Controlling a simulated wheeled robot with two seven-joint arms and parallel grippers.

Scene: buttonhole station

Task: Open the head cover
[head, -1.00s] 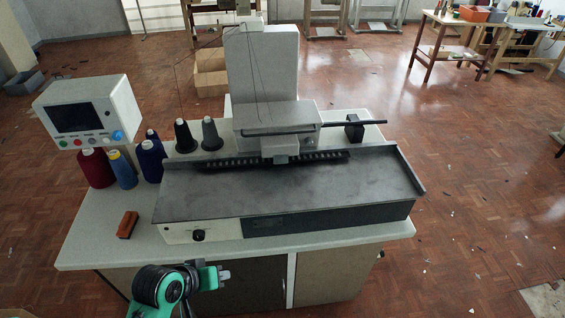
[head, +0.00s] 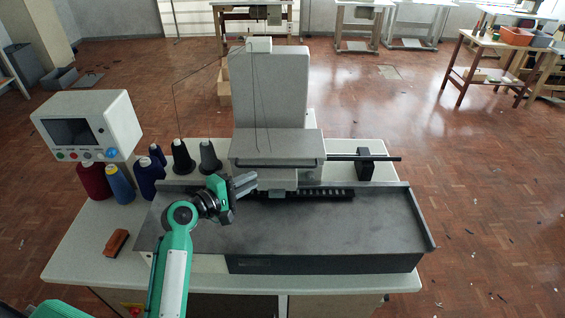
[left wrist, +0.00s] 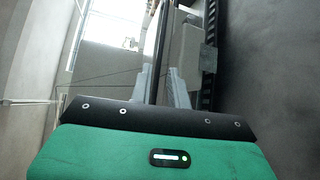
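The head cover (head: 277,143) is the grey box-like lid on the front of the machine head (head: 270,85), and it looks shut. A dark handle bar (head: 285,164) runs along its lower front edge. My left gripper (head: 254,182) is just below and in front of the left part of the cover. In the left wrist view, my left gripper (left wrist: 160,78) has its two fingers apart. A dark bar (left wrist: 161,45) lines up with the gap between them; I cannot tell whether it touches them. My right gripper is not in view.
Thread cones (head: 182,157) stand left of the head, beside the control panel box (head: 85,125). A brown block (head: 116,242) lies at the table's left. A dark rod (head: 370,157) sticks out right of the head. The grey bed (head: 340,230) is clear on the right.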

